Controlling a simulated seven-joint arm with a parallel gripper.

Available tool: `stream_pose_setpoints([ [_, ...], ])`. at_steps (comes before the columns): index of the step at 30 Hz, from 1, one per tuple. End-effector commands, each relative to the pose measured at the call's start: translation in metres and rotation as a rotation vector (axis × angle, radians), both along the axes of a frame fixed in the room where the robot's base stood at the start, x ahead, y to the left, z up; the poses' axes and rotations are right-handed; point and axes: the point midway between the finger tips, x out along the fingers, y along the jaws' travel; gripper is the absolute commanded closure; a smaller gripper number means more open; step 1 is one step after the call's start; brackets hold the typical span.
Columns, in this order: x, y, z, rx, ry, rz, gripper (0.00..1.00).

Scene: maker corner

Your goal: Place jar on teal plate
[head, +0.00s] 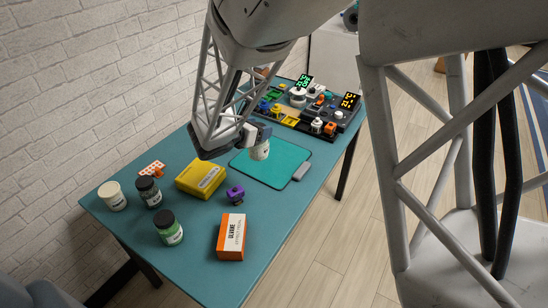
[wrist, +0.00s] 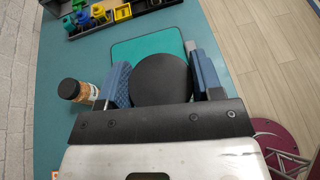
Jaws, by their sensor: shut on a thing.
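My gripper (head: 258,136) is shut on a jar with a pale body (head: 260,151). In the wrist view its round black lid (wrist: 161,79) sits between my gripper's blue fingers (wrist: 160,84). The teal plate (head: 283,160) is a flat rounded square on the table with a grey tab at one corner. In the head view the held jar overlaps the plate's left part. In the wrist view the teal plate (wrist: 148,47) extends beyond the jar. I cannot tell whether the jar's base touches it.
A small jar with orange-brown contents (wrist: 76,90) stands left of my fingers. Several jars (head: 168,229), a yellow box (head: 200,178), a purple knob-like part (head: 235,194) and an orange-white box (head: 231,237) stand nearer. A black tray (head: 330,132) of colourful parts lies beyond the plate.

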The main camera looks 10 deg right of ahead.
Motion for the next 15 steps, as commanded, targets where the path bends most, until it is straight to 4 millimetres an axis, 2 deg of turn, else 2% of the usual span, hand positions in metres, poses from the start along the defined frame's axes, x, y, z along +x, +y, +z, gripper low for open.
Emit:
stream_pose_setpoints([
  [3, -0.022, -0.014, -0.002, 0.002, 0.001, -0.004, 1.0],
  [6, -0.034, -0.021, -0.004, 0.002, 0.001, -0.004, 1.0],
  [15, -0.06, -0.036, -0.008, 0.005, 0.001, -0.006, 1.0],
])
